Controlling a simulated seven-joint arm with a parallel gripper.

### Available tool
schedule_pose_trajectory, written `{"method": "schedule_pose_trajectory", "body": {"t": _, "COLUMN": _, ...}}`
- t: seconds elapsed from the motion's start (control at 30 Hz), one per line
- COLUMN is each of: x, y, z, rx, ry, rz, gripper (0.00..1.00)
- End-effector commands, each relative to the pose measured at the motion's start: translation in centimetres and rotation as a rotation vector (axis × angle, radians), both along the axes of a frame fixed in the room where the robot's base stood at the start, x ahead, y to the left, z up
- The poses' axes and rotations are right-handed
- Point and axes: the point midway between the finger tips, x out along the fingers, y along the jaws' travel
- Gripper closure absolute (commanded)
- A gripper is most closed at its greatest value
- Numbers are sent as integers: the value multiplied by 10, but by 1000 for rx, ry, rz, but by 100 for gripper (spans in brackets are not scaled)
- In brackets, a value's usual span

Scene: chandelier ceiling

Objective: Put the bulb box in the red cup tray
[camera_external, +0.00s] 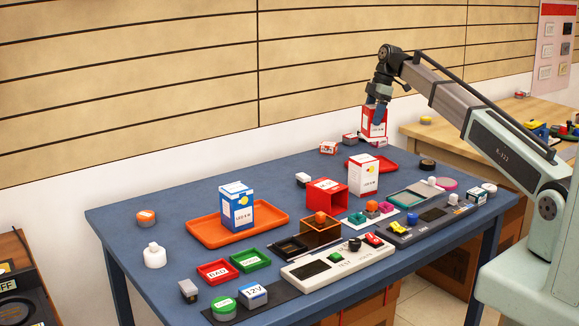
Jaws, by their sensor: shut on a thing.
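My gripper (377,110) is shut on a red and white bulb box (373,128) at the back right of the blue table. The box is upright, and part of it is hidden by the fingers. Whether its base touches the table cannot be told. A flat red tray (388,164) lies just in front of it, below in the picture. A second white box with a red top (363,176) stands at the tray's front left and hides part of it. A blue and white bulb box (237,207) stands in an orange tray (203,234) at the left.
A red open box (326,197) stands mid-table, near a brown open box (320,232). A white panel (338,262) and a dark panel (430,220) lie along the front. Small red boxes (328,148) lie left of my gripper. Free table lies at the back left.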

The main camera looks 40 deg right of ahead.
Motion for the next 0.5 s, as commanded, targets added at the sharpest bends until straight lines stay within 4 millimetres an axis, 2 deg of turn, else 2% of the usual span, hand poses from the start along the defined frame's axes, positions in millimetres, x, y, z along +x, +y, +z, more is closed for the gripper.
{"method": "schedule_pose_trajectory", "body": {"t": 0.17, "x": 0, "y": 0, "z": -14, "rx": 2, "ry": 7, "rz": -17, "gripper": 56}}
{"method": "schedule_pose_trajectory", "body": {"t": 0.4, "x": -1, "y": 0, "z": -52, "rx": 2, "ry": 6, "rz": -16, "gripper": 56}}
{"method": "schedule_pose_trajectory", "body": {"t": 0.5, "x": 0, "y": 0, "z": -61, "rx": 2, "ry": 5, "rz": -15, "gripper": 56}}
